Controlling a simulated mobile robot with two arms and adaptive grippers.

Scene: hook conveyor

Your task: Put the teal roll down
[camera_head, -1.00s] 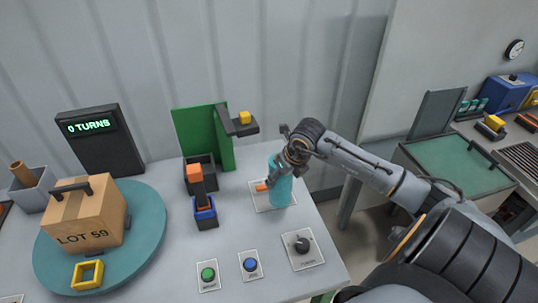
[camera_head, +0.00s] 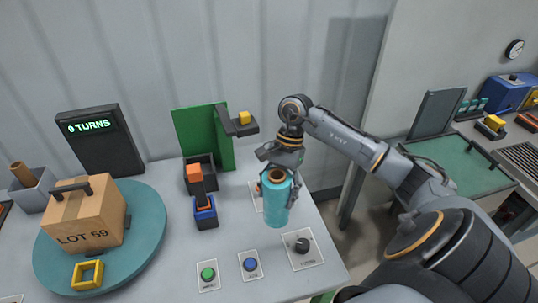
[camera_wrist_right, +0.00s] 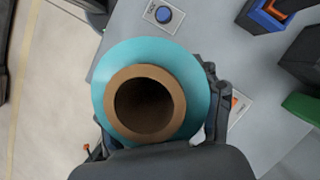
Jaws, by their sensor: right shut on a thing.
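The teal roll (camera_head: 277,203) is upright in my right gripper (camera_head: 278,178), near the right part of the grey table (camera_head: 232,236). In the right wrist view the teal roll (camera_wrist_right: 195,80) shows end-on, with a brown hollow core. The right gripper's fingers (camera_wrist_right: 212,105) close around its side there. The roll's lower end overlaps the table in the head view; I cannot tell whether it touches. My left gripper is not in view.
A white plate with an orange part (camera_head: 258,190) lies just behind the roll. A black knob (camera_head: 302,245), a blue button (camera_head: 250,264) and a green button (camera_head: 208,273) are in front. An orange-and-blue device (camera_head: 205,212) stands to the left, beside a turntable (camera_head: 150,235) with a box.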

